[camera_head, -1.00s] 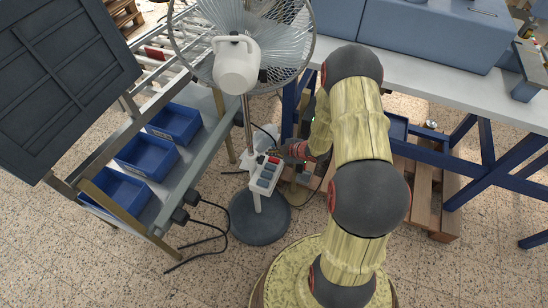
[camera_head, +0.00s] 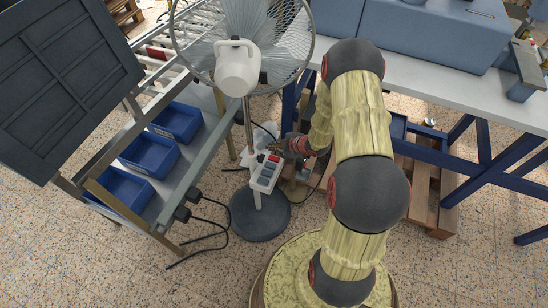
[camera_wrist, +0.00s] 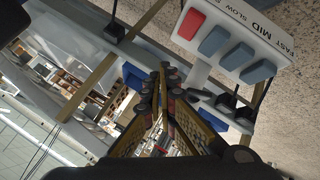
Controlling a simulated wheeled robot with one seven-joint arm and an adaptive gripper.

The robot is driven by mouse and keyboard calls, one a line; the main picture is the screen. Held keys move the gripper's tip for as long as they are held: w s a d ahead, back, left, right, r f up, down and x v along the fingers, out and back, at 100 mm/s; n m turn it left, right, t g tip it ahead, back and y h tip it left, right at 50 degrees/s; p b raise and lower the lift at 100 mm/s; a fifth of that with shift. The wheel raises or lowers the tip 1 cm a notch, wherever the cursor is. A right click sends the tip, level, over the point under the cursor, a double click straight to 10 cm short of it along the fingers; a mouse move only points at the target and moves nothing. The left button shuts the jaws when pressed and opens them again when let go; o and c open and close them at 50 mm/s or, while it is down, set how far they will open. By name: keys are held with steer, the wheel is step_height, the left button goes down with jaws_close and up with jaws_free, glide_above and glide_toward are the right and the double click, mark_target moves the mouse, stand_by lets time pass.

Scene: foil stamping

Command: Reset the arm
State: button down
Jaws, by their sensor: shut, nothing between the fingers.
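My gripper (camera_head: 281,147) is beside the fan's control box, near its red-button end. In the wrist view its two fingers (camera_wrist: 163,78) are closed together with nothing between them. The control box (camera_head: 265,174) is white with a red button (camera_head: 273,159) and several blue-grey buttons. It is on the post of a standing fan (camera_head: 237,66). The box also shows large at the top right of the wrist view, apart from the fingertips. My arm's upper links hide part of the area to the right of the gripper.
A metal rack with blue bins (camera_head: 147,153) and a dark panel (camera_head: 65,85) is on the left. A blue-legged workbench (camera_head: 440,90) is behind my arm, with wooden pallets (camera_head: 422,200) beneath. The fan's round base (camera_head: 259,214) and black cables (camera_head: 207,228) are on the floor.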

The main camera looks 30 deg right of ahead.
stand_by(0.3)
steer(key=s+d+f+m+g+h, duration=0.1)
steer(key=s+d+m+g+h, duration=0.1)
steer(key=s+d+m+g, duration=0.3)
steer(key=s+d+f+m+h, duration=0.2)
steer(key=s, duration=0.4)
steer(key=s+d+r+m+g+h, duration=0.1)
steer(key=s+r+m+g, duration=0.2)
steer(key=r, duration=0.5)
steer(key=s+a+r+m+t, duration=0.1)
steer(key=s+a+r, duration=0.3)
steer(key=a+r, duration=0.4)
steer(key=s+a+r+m+t+y, duration=0.1)
steer(key=s+a+r, duration=0.3)
steer(key=r, duration=1.2)
steer(key=s+a+r+m+t, duration=0.1)
steer(key=s+a+r+t, duration=0.2)
steer(key=a+r, duration=0.8)
step_height(320, 180, up, 2)
steer(key=shift+s+a+r+y, duration=0.1)
steer(key=shift+s+a+y, duration=0.3)
steer(key=shift+s, duration=0.7)
